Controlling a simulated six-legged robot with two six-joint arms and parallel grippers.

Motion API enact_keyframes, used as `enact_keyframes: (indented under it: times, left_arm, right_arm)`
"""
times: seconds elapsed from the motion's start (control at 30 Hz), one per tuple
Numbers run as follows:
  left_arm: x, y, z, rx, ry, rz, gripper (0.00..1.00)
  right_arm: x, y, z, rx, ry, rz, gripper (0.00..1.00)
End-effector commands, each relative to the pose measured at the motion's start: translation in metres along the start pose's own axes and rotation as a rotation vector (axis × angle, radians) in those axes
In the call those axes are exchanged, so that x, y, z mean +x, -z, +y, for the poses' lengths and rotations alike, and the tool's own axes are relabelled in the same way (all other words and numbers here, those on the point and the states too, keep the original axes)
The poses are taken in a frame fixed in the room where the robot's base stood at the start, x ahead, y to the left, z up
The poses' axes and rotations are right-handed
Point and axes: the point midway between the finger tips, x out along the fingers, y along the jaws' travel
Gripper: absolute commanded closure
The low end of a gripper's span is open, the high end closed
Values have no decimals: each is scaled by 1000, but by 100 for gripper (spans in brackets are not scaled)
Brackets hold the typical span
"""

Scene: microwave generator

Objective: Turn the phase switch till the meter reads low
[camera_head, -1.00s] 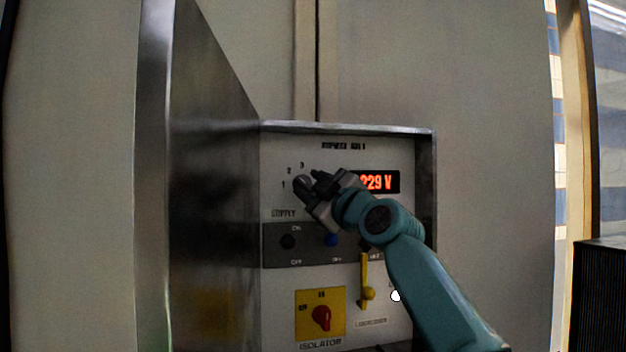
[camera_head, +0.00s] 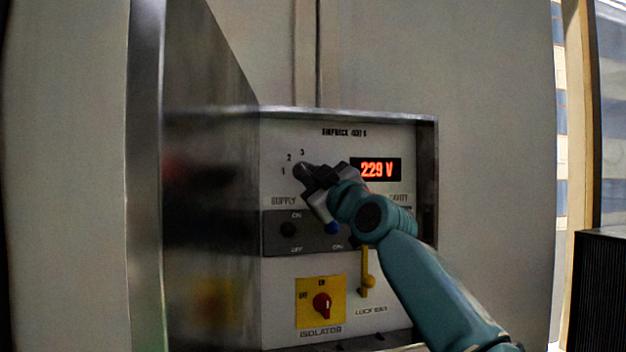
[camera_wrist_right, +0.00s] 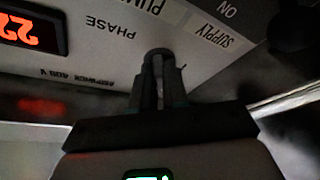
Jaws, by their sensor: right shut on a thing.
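The phase switch (camera_head: 303,171) is a dark round knob at the upper left of the panel, with the numbers 1, 2 and 3 around it. My right gripper (camera_head: 312,176) is shut on this knob. In the right wrist view the gripper's fingers (camera_wrist_right: 159,88) close around the dark knob (camera_wrist_right: 158,55), beside the word PHASE. The fingers hide much of the knob and its pointer, so its exact setting is unclear. The meter (camera_head: 375,169) is a red display reading 229 V. It shows partly in the right wrist view (camera_wrist_right: 30,28). My left gripper is not in view.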

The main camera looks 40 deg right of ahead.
Motion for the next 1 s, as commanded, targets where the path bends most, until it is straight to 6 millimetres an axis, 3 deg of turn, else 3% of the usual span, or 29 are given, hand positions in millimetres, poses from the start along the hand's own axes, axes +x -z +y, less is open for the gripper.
enact_keyframes:
  times: [0.27, 0.63, 1.0]
  left_arm:
    - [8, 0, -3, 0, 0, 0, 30]
    - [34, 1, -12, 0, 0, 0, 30]
    - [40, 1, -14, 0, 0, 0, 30]
  right_arm:
    - [-1, 0, -5, 171, -69, 4, 100]
    - [-1, 0, -9, 415, -171, 5, 100]
    - [0, 3, -7, 560, -232, 4, 100]
